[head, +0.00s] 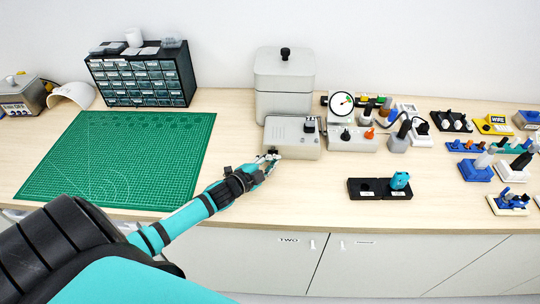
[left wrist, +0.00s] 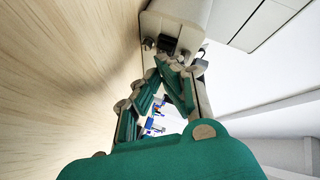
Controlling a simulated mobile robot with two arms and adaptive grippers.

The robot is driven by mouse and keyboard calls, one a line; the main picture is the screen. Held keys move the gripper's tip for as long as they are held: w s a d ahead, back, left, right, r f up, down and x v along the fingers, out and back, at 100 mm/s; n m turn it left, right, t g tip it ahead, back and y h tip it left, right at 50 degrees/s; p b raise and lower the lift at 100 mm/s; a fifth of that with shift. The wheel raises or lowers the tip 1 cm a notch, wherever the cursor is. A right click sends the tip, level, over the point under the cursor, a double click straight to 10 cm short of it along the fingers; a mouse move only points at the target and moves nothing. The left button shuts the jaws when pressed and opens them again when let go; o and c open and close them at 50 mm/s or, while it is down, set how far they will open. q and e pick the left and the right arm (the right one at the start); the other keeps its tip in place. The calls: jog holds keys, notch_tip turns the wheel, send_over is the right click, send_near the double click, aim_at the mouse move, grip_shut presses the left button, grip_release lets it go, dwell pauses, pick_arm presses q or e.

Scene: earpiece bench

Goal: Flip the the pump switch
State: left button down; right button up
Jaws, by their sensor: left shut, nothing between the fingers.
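A low grey control box (head: 291,138) stands on the bench, with a black knob (head: 309,125) on its top. A small dark part (head: 271,150) sits low on its front left; I cannot tell for sure whether this is the pump switch or which way it is set. My left gripper (head: 271,157) is shut and empty, its tips right at that part. In the left wrist view the closed fingertips (left wrist: 168,62) are close to the underside or front of a grey box (left wrist: 182,14); I cannot tell whether they touch it. My right gripper is in neither view.
A lidded grey tank (head: 284,75) stands behind the box. A unit with a round gauge (head: 342,104) is to its right. A black two-place holder (head: 367,189) lies in front. A green mat (head: 115,155) and a drawer cabinet (head: 143,78) are to the left.

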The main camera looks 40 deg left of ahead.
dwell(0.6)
pick_arm(q)
jog(key=shift+s+d+p, duration=0.3)
jog(key=shift+s+d, duration=0.1)
jog(key=shift+s, duration=0.1)
jog(key=shift+s+d+p, duration=0.3)
jog(key=shift+s+d, duration=0.05)
jog(key=shift+s, duration=0.05)
jog(key=shift+s+d+p, duration=0.3)
jog(key=shift+s+d, duration=0.3)
jog(key=shift+s, duration=0.2)
jog(key=shift+s+d+p, duration=0.3)
jog(key=shift+s+d, duration=0.3)
jog(key=shift+s, duration=0.15)
jog(key=shift+f, duration=0.1)
